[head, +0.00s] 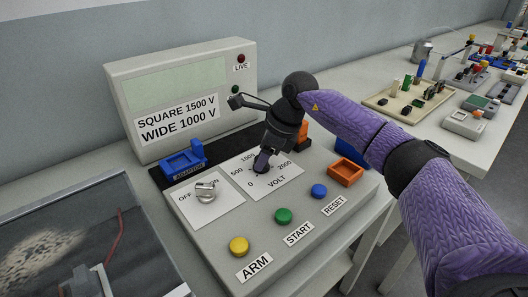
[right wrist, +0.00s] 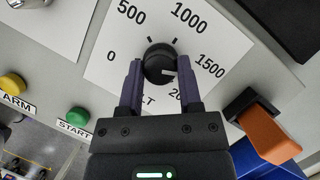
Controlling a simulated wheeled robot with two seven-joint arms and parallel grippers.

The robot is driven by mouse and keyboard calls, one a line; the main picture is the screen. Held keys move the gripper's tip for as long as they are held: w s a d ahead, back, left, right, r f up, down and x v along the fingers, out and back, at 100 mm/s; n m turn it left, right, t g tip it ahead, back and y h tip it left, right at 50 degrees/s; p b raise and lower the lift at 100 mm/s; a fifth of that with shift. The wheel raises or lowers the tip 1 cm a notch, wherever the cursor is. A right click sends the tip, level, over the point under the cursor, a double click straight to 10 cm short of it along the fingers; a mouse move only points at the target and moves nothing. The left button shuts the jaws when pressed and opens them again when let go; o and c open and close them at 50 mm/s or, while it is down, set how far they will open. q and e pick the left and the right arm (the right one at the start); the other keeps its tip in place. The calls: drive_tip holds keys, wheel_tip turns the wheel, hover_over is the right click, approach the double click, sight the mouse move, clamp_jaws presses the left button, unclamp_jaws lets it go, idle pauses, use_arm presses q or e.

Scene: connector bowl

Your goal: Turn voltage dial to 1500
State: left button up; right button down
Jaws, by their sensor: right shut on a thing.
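The black voltage dial (right wrist: 158,62) sits on a white plate marked 0, 500, 1000, 1500 and 2000. My right gripper (right wrist: 156,78) is shut on the dial, with one purple finger on each side. A short white mark on the dial lies toward its right side, on the 1500 and 2000 side; its exact reading is hard to tell. In the head view my right gripper (head: 262,164) reaches down onto the VOLT plate (head: 285,182) and hides most of the dial. My left gripper is not in view.
The grey console holds an OFF/ON switch (head: 205,191), yellow ARM (head: 239,246), green START (head: 284,215) and blue RESET (head: 319,191) buttons. An orange holder (head: 345,172) and blue adapter (head: 184,160) stand near the dial. A display (head: 180,85) rises behind.

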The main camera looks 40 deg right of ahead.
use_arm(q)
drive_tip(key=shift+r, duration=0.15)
use_arm(e)
drive_tip(key=shift+n, duration=0.5)
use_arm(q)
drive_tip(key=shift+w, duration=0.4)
use_arm(e)
drive_tip(key=shift+c, duration=1.4)
unclamp_jaws()
drive_tip(key=shift+r, duration=0.15)
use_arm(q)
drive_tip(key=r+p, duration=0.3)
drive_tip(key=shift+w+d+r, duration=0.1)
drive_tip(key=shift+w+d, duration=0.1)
use_arm(e)
drive_tip(key=v, duration=0.9)
drive_tip(key=shift+d+r, duration=0.25)
drive_tip(key=shift+r, duration=0.05)
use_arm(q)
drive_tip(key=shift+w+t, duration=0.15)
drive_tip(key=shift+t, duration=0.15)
use_arm(e)
drive_tip(key=shift+w, duration=0.1)
drive_tip(key=shift+g, duration=0.3)
